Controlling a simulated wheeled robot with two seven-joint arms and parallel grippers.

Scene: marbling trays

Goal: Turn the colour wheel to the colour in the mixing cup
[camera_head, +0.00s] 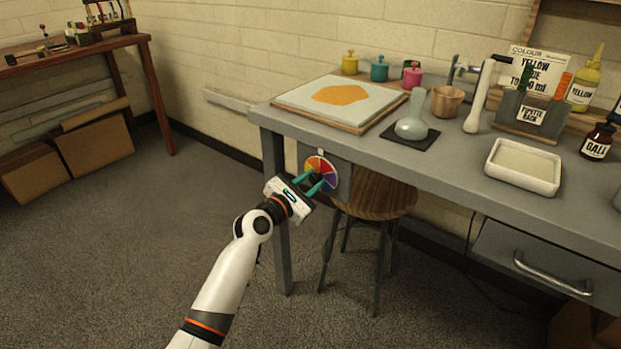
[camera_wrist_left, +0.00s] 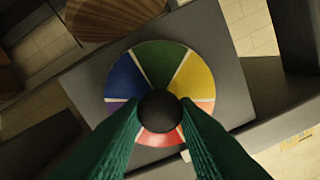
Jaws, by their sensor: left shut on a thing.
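The colour wheel (camera_head: 325,166) is mounted on a grey panel under the left end of the workbench. In the left wrist view the wheel (camera_wrist_left: 140,75) shows green, yellow, blue, purple, orange and red wedges around a dark centre knob (camera_wrist_left: 160,106). My left gripper (camera_head: 314,182) is at the wheel, its green fingers (camera_wrist_left: 160,118) shut on the knob. A tan cup (camera_head: 447,101), possibly the mixing cup, stands on the bench; I cannot make out its contents. My right gripper is not in view.
A wooden stool (camera_head: 375,196) stands under the bench, close to the right of the wheel.

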